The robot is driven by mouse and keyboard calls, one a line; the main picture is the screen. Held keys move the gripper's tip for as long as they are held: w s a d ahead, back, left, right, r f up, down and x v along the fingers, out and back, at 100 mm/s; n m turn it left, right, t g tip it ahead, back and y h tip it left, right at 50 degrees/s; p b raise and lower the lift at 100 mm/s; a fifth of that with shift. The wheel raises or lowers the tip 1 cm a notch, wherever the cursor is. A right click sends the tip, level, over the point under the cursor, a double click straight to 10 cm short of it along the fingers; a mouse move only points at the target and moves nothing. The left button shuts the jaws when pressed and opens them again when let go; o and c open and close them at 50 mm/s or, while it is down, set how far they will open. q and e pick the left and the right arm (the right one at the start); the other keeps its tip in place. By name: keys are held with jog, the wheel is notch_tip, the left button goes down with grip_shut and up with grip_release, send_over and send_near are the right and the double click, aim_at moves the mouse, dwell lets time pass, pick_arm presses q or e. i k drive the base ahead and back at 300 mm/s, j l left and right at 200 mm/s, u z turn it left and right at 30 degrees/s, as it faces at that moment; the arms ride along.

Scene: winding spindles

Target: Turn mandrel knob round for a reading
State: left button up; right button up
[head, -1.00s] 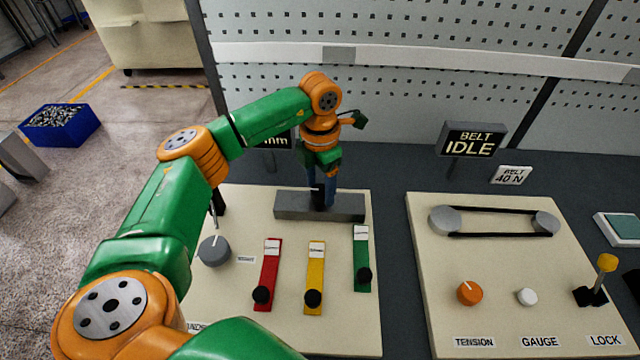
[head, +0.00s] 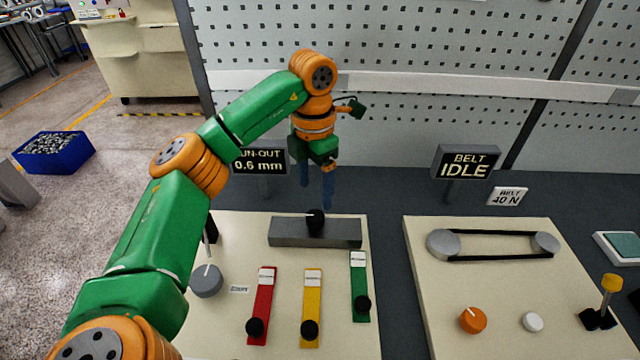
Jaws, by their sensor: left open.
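A black knob (head: 315,219) sits on top of a grey block (head: 285,236) at the back of the left cream panel (head: 225,325). My left gripper (head: 316,196) hangs above and behind the knob in the picture, its two blue fingers apart, pointing down, with nothing between them. A dark sign (head: 259,161) at the back left reads "0.6 mm" under a run-out heading that my arm partly covers. A grey dial (head: 206,281) with a white pointer sits at the panel's left. My right gripper does not show.
Red (head: 263,300), yellow (head: 313,292) and green (head: 359,285) slider strips with black knobs lie in front of the block. The right panel (head: 430,300) carries a belt, an orange knob, a white button and a yellow-topped lever. A perforated wall stands behind.

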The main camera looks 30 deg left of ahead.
aim_at(207, 280)
jog(key=k, duration=1.5)
